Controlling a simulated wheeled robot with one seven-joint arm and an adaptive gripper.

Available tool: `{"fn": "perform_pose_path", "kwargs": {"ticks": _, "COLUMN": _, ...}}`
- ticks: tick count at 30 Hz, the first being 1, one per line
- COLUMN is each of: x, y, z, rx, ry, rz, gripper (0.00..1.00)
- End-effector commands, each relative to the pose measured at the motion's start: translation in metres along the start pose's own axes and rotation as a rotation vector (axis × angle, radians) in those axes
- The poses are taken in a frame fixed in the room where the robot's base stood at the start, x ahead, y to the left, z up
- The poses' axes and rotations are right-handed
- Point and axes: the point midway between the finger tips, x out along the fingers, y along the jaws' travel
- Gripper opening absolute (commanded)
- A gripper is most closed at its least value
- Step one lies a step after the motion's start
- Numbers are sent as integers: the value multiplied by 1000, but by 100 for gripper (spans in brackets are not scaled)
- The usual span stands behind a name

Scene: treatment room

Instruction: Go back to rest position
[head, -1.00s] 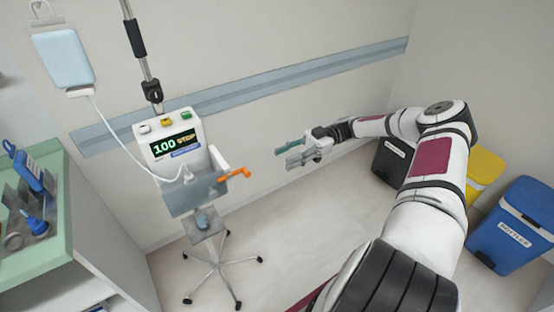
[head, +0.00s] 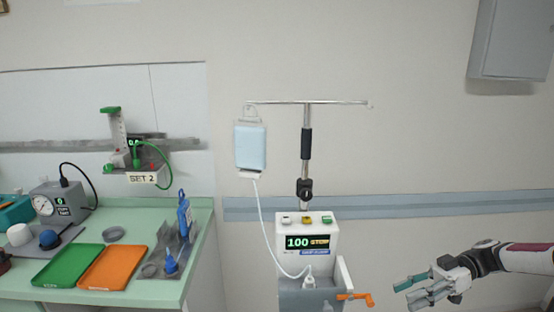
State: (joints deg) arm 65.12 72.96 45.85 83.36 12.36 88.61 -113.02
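My gripper (head: 404,294) is at the lower right of the head view, with my arm reaching in from the right edge. It points left, toward the infusion pump (head: 307,243). Its teal-tipped finger and grey finger stand apart, with nothing seen between them. The pump is white, reads "100 STOP" and hangs on the pole (head: 306,155). An orange lever (head: 354,297) sticks out at its lower right, apart from my fingertips. A pale blue bag (head: 250,147) hangs on the pole's left hook, with a white tube running down to the pump.
At left, a green counter (head: 205,232) carries a green tray (head: 67,265), an orange tray (head: 112,268), blue bottles and a gauge box (head: 62,203). A wall rail (head: 430,205) runs behind the pole. A grey cabinet (head: 512,40) hangs at upper right. Wall space above my gripper is clear.

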Motion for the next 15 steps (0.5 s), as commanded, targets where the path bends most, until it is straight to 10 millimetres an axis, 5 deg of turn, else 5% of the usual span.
{"fn": "perform_pose_path", "kwargs": {"ticks": 15, "x": 57, "y": -43, "z": -81, "rx": 530, "ry": -677, "rz": 92, "gripper": 38}}
